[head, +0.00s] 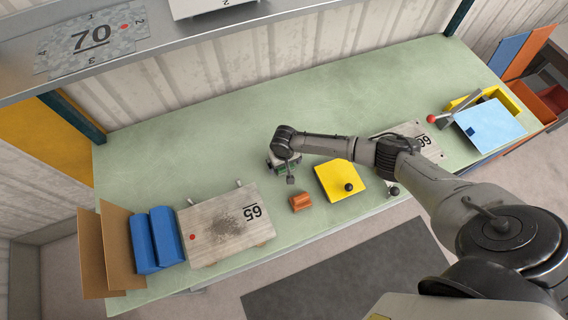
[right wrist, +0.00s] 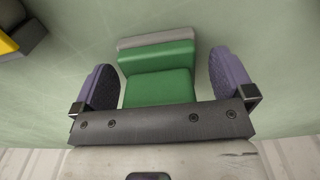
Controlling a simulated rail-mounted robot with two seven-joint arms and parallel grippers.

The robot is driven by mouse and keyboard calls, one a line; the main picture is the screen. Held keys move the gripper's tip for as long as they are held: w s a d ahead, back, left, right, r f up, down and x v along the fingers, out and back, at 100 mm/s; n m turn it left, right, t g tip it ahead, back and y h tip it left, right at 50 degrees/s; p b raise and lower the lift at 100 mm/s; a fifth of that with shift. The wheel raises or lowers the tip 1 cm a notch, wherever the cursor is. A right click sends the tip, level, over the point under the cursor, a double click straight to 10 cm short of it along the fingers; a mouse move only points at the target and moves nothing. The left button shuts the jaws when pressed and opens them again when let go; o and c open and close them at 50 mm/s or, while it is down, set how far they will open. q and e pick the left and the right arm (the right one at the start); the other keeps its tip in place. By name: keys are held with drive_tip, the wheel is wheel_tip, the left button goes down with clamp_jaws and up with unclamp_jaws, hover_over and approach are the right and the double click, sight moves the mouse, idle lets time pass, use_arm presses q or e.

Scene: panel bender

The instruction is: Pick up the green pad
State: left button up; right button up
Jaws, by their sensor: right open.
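The green pad (right wrist: 158,75) shows large in the right wrist view, a stepped green block with a grey strip along its far edge, on the pale green bench top. My right gripper (right wrist: 165,85) is open, with one purple-grey finger on each side of the pad and gaps between fingers and pad. In the head view my right gripper (head: 284,165) is over the middle of the bench and mostly hides the pad. My left gripper is not in view.
An orange block (head: 301,202) and a yellow plate (head: 338,181) with a black knob lie right of the gripper. A board marked 65 (head: 215,225) and blue blocks (head: 155,240) lie left. A red-knobbed lever (head: 450,110) stands at the right. The back of the bench is clear.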

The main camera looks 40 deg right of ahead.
drive_tip(key=shift+c, duration=0.2)
drive_tip(key=c, duration=0.9)
drive_tip(key=shift+r, duration=0.1)
wheel_tip(320, 180, up, 4)
drive_tip(key=shift+s+r, duration=0.1)
drive_tip(key=s+r, duration=0.2)
drive_tip(key=s, duration=0.1)
drive_tip(key=s+r, duration=0.2)
drive_tip(key=s, duration=0.2)
drive_tip(key=s+r, duration=0.2)
drive_tip(key=s, duration=0.2)
drive_tip(key=shift+s+d+r, duration=0.25)
drive_tip(key=shift+d, duration=0.1)
